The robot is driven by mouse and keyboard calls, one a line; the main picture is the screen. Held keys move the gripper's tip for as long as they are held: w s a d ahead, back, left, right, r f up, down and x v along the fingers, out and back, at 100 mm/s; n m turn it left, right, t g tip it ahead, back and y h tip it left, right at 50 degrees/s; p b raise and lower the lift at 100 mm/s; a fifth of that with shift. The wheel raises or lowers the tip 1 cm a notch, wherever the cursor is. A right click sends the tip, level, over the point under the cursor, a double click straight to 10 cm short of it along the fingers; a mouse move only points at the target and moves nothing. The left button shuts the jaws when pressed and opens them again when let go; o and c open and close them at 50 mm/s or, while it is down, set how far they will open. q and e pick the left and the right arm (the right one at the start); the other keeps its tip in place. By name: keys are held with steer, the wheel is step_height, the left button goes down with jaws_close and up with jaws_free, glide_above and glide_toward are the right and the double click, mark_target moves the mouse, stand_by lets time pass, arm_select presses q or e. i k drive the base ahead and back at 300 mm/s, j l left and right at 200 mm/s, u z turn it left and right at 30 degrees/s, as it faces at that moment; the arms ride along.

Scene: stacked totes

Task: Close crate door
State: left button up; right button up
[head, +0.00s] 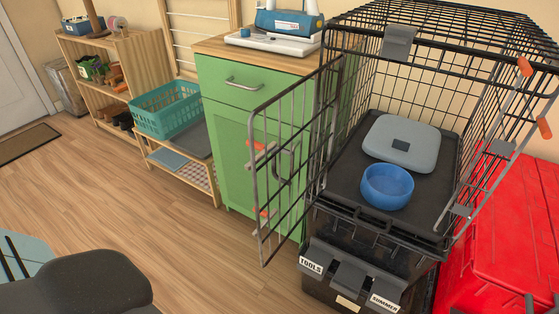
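The black wire crate (335,207) stands at the right on top of dark storage boxes. Its front opening is uncovered. The crate door (256,190) is a grey wire panel, attached along the crate's left front edge and swung wide open to the left, in front of the green cabinet. Orange latch parts (257,145) show on the door. Inside the crate, a blue bowl (388,187) sits near the front, and a flat grey-blue item (402,143) lies behind it. Neither of my grippers is in view.
Storage boxes (352,278) labelled "TOOLS" and "SUMMER" support the crate. A red container (510,230) stands to the right. The green cabinet (235,150) is close behind the door. Open wooden floor (150,215) lies to the left.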

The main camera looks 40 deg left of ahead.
mark_target(280, 149)
steer(key=j+z, duration=0.25)
steer(key=j, duration=0.65)
steer(key=i+j, duration=0.15)
steer(key=j, duration=0.2)
steer(key=i+j+z, duration=0.1)
steer(key=j, duration=0.3)
steer(key=i, duration=0.1)
